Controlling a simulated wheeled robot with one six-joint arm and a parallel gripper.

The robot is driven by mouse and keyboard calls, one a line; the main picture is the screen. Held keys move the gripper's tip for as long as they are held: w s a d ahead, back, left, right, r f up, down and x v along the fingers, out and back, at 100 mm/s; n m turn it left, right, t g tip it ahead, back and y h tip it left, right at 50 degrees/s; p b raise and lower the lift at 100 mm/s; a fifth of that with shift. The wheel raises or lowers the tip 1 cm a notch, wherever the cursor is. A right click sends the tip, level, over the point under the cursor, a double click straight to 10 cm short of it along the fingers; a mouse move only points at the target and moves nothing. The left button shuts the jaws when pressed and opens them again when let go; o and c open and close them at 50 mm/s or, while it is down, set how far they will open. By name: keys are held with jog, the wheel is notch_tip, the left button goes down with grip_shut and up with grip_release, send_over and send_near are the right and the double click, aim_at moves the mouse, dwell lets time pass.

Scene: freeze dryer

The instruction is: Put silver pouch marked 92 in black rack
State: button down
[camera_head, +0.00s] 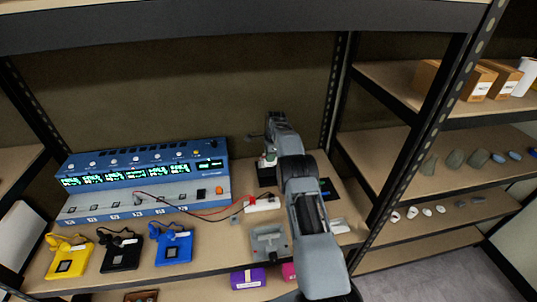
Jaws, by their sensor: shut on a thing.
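My gripper (269,153) is at the far end of my arm, over the back of the bench to the right of the blue instrument. It is mostly hidden by my arm's end and is shut on a small pale thing (267,161), which I take for the silver pouch. No number on it can be read. A black block-like thing (267,178), which looks like the black rack, stands right below it. My arm hides its right side. I cannot tell whether the pouch touches the rack or is inside it.
A long blue instrument (150,172) with lit displays fills the bench's left. Yellow (68,262), black (121,253) and blue (173,246) devices lie in front. A white strip (262,203) with cables and a grey device (269,243) lie near my arm. A shelf post (420,130) stands right.

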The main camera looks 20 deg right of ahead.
aim_at(270, 165)
jog(key=shift+f+b, duration=1.6)
jog(key=shift+f, duration=1.25)
jog(key=shift+a+f+b, duration=0.1)
jog(key=shift+f+b, duration=1.3)
jog(key=shift+f, duration=0.3)
dwell(0.5)
jog(key=c, duration=1)
grip_release()
